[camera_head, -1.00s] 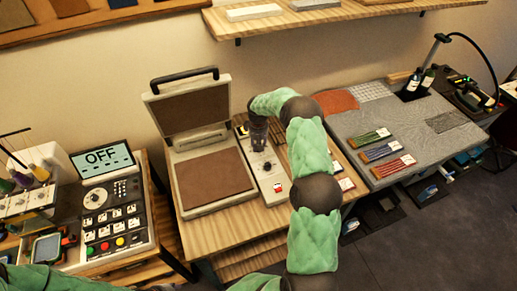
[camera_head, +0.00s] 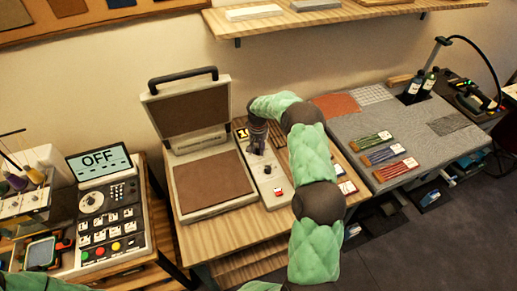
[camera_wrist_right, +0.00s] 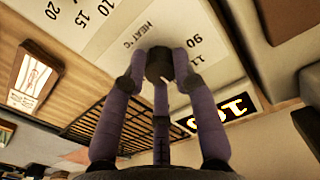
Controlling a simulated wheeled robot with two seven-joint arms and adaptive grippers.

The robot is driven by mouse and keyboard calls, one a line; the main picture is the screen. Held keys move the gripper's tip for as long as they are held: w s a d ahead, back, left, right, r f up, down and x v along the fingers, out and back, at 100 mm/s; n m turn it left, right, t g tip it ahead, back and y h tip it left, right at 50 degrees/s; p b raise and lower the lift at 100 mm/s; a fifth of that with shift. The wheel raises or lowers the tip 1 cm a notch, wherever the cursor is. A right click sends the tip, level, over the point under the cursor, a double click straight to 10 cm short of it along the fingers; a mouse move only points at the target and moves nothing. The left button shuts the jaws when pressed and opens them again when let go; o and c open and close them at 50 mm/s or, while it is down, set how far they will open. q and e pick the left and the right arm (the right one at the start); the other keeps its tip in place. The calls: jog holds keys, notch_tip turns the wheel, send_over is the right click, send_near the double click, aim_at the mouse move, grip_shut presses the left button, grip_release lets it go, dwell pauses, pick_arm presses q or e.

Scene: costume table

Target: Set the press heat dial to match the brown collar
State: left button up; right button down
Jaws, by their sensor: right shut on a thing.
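The heat press (camera_head: 213,185) stands open on a wooden table, with its control panel (camera_head: 275,196) along its right side. In the right wrist view, the dark heat dial (camera_wrist_right: 160,66) sits beside the printed "HEAT °C" and numbers such as 90. My right gripper (camera_head: 257,150) reaches down onto the panel. Its purple fingers are shut on the dial, also in the right wrist view (camera_wrist_right: 160,52), and hide part of it. A small display (camera_wrist_right: 215,114) with yellow digits is partly covered by a finger. I cannot pick out a brown collar. My left gripper is out of view.
A control console (camera_head: 100,215) with an "OFF" screen (camera_head: 98,158) stands at left. A grey-topped table (camera_head: 400,130) at right holds several coloured bundles. A wall shelf (camera_head: 330,17) runs above. My right arm crosses the front of the press table.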

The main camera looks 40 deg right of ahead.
aim_at(258, 149)
jog(key=c, duration=1)
grip_release()
notch_tip(258, 149, up, 12)
jog(key=shift+a, duration=0.1)
